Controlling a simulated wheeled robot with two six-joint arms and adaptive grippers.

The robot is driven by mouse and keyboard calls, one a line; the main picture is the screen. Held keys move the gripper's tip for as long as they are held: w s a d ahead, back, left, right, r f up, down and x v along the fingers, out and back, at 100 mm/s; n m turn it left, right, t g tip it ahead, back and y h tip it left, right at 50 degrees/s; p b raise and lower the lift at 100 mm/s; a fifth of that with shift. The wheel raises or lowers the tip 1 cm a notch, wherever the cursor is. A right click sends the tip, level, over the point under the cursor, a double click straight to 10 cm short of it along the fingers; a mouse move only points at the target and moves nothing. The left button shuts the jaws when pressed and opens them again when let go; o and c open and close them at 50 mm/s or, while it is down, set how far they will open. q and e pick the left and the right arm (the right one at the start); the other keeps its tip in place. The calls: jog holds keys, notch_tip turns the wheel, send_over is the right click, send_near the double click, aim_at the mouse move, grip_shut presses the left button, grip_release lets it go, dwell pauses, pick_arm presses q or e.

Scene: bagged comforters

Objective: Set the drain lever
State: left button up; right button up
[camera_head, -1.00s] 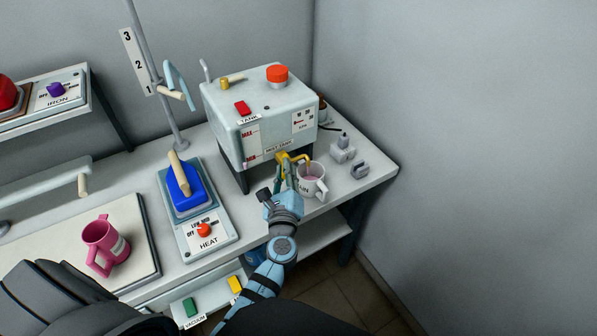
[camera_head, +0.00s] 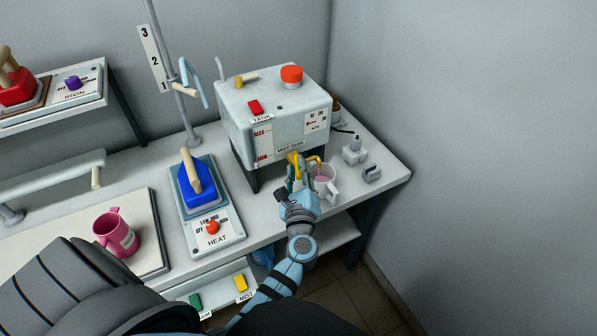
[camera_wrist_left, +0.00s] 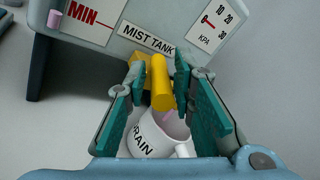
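The yellow drain lever (camera_head: 294,158) is on the front of the pale mist tank (camera_head: 272,115), low down under its MIST TANK label. It shows large in the left wrist view (camera_wrist_left: 160,84). My left gripper (camera_head: 303,180) is at the tank's front, with its teal fingers (camera_wrist_left: 165,100) apart on both sides of the lever. The lever stands between them; I cannot tell whether the right finger touches it. A white mug marked DRAIN (camera_wrist_left: 154,138) stands below, partly hidden by the fingers; it also shows in the head view (camera_head: 329,190). My right gripper is not in view.
A blue iron-shaped block (camera_head: 198,192) sits on the HEAT unit (camera_head: 229,241) left of the tank. A pink mug (camera_head: 115,236) stands farther left. Small grey blocks (camera_head: 354,152) lie right of the white mug. Green (camera_head: 196,300) and yellow (camera_head: 241,283) switches are below the table front.

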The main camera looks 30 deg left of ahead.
aim_at(297, 170)
pick_arm(q)
notch_tip(297, 170, up, 10)
jog(key=shift+f, duration=0.1)
dwell(0.4)
